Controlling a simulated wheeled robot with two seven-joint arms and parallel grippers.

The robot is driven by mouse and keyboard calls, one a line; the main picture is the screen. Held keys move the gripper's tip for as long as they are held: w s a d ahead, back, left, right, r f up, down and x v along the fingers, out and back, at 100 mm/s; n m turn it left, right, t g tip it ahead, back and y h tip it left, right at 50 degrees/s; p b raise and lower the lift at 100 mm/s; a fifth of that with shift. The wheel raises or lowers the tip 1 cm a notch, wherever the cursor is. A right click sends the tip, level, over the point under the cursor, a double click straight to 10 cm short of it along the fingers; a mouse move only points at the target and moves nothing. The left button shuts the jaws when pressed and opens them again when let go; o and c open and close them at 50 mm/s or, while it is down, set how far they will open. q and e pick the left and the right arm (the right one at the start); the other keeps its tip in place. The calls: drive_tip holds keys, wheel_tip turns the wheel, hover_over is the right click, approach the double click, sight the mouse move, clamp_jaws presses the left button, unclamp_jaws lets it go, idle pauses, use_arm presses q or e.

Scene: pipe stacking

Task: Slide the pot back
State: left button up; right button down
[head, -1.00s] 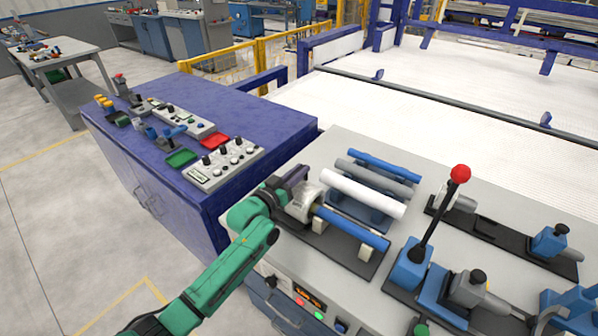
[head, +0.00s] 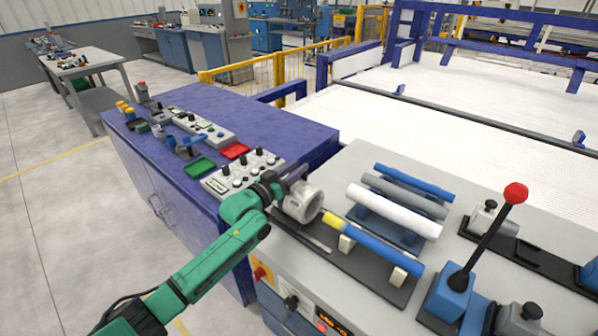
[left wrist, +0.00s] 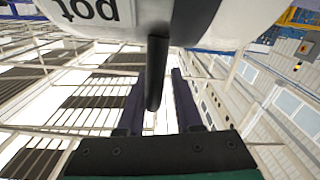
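The pot (head: 303,204), a pale grey cylinder, stands at the left end of the dark rail plate (head: 345,262), just left of a blue pipe's yellow end (head: 332,223). The blue pipe (head: 378,251) rests on white supports. My left gripper (head: 294,176) is at the pot's far left side. In the left wrist view the pot (left wrist: 225,22) fills the top with its upside-down "pot" label. My right gripper is out of view.
A rack with blue (head: 415,182), grey (head: 405,196) and white pipes (head: 394,211) lies behind the rail. A red-knobbed lever (head: 488,235) stands at right. A purple cabinet (head: 285,125) with control panels is at left.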

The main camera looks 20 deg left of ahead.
use_arm(q)
drive_tip(key=shift+f, duration=0.1)
drive_tip(key=shift+s+f, duration=0.1)
drive_tip(key=shift+s, duration=0.15)
drive_tip(key=b+v, duration=0.1)
drive_tip(key=v, duration=1.3)
drive_tip(key=shift+a, duration=0.15)
